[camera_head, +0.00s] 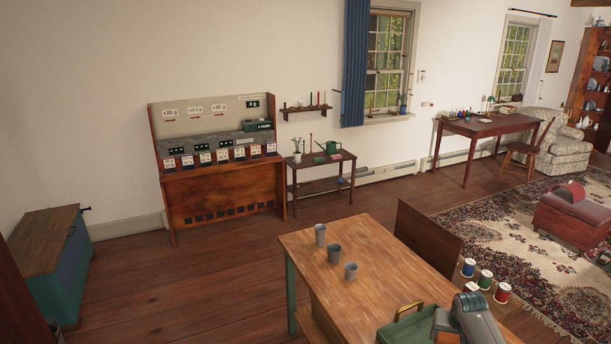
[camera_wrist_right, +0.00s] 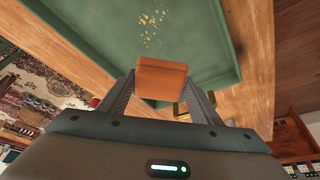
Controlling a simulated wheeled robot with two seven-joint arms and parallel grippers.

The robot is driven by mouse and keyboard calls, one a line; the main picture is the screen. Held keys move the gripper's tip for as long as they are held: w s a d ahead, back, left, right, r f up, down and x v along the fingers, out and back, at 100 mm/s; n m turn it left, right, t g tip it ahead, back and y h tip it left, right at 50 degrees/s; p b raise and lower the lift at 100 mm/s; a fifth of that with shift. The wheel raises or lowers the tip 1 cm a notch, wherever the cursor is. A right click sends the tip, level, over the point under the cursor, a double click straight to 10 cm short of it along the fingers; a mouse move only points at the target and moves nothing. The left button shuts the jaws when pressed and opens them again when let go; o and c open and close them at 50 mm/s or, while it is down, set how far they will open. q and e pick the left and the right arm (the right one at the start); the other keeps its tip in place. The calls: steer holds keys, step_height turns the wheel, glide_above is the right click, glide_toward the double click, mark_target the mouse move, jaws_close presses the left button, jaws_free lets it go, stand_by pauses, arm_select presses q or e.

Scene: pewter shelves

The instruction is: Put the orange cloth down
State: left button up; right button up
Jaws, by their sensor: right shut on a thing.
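The orange cloth (camera_wrist_right: 161,79) is a small folded block between the fingers of my right gripper (camera_wrist_right: 163,98) in the right wrist view. The gripper is shut on it. Beyond it lies a green tray (camera_wrist_right: 77,38) with a scatter of yellow crumbs (camera_wrist_right: 151,27) on its floor. In the head view my right gripper (camera_head: 446,318) is at the bottom, beside the green tray (camera_head: 400,330), and partly hides it. Whether the cloth touches the tray cannot be told. My left gripper is not in view.
The tray is on a wooden table (camera_head: 335,262). Blue, green and red spools (camera_head: 485,279) stand right of the tray. A dark wooden panel (camera_head: 428,238) rises behind the table. Bare tabletop lies between cups and tray.

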steer(key=w+a+r+n+b, duration=0.25)
steer(key=a+r+b, duration=0.35)
steer(key=a+r, duration=1.05)
steer(key=s+a+r+y+b, duration=0.1)
steer(key=s+a+r+b, duration=0.3)
steer(key=s+a, duration=0.3)
steer(key=s+a+f+n+b, duration=0.1)
steer(key=s+f+b, duration=0.1)
steer(key=s, duration=1.2)
steer(key=shift+a+y+b, duration=0.15)
steer(key=shift+y+b, duration=0.15)
steer(key=shift+b, duration=0.15)
steer(key=shift+n, duration=0.25)
